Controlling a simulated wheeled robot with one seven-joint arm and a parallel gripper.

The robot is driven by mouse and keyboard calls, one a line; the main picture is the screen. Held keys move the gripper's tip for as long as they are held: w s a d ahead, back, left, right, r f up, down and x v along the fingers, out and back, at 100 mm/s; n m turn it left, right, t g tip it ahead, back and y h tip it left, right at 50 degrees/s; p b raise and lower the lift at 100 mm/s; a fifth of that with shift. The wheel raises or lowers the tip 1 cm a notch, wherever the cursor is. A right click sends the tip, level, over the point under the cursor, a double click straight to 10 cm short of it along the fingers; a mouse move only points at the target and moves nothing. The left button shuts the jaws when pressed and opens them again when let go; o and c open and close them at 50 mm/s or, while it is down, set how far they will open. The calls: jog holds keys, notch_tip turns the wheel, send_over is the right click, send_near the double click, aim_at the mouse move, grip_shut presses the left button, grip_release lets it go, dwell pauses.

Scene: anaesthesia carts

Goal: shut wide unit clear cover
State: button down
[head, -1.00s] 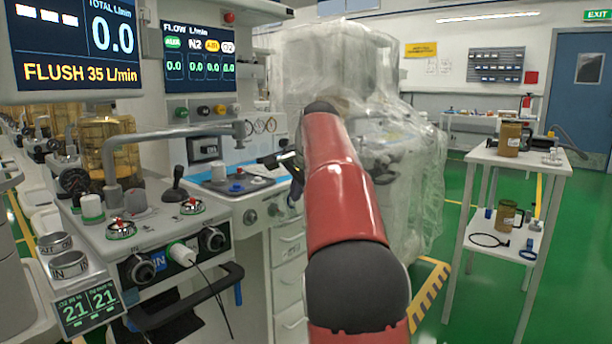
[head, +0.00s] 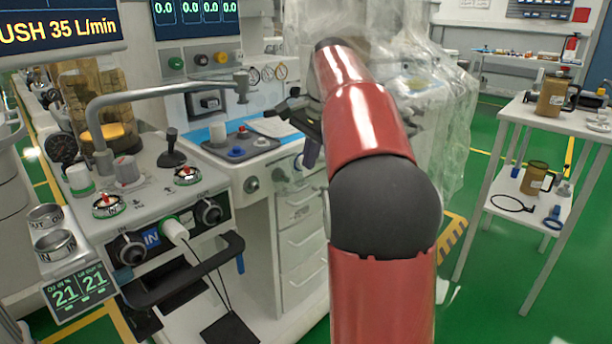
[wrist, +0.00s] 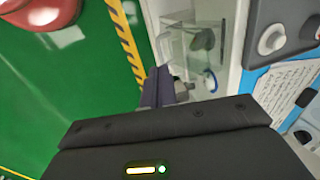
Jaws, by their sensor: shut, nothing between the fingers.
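A clear, see-through cover (wrist: 207,38) shows in the wrist view on the side of a white unit, with a dark round knob and pale fittings behind or inside it. How far it stands open I cannot tell. In the head view the white unit (head: 303,222) with drawers stands left of my arm; the cover is not clear there. My gripper (head: 311,152) is beside the unit's right end, fingers pointing down. In the wrist view my gripper (wrist: 164,84) is shut and empty, its fingertips just left of the cover; contact cannot be told.
A blue-topped work surface (head: 240,148) with knobs and a paper sits left of my gripper. A hose arm (head: 160,90) and black handle (head: 185,275) are further left. A plastic-wrapped machine (head: 440,130) stands behind my arm. A white cart (head: 573,122) is right, with green floor between.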

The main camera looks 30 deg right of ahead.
aim_at(303, 187)
jog(key=x, duration=0.5)
jog(key=shift+f+b, duration=0.2)
jog(key=shift+b, duration=0.1)
jog(key=shift+f+t+b, duration=0.3)
jog(key=shift+f+b, duration=0.25)
jog(key=shift+b, duration=0.35)
jog(key=shift+w+f+t+y+b, duration=0.3)
jog(key=shift+f+t+b, duration=0.3)
jog(key=shift+b, duration=0.6)
jog(key=shift+w+a+f+t, duration=0.1)
jog(key=shift+f+t, duration=0.05)
jog(key=shift+t, duration=0.15)
jog(key=shift+w+a, duration=0.1)
jog(key=shift+w, duration=0.1)
jog(key=shift+f, duration=0.15)
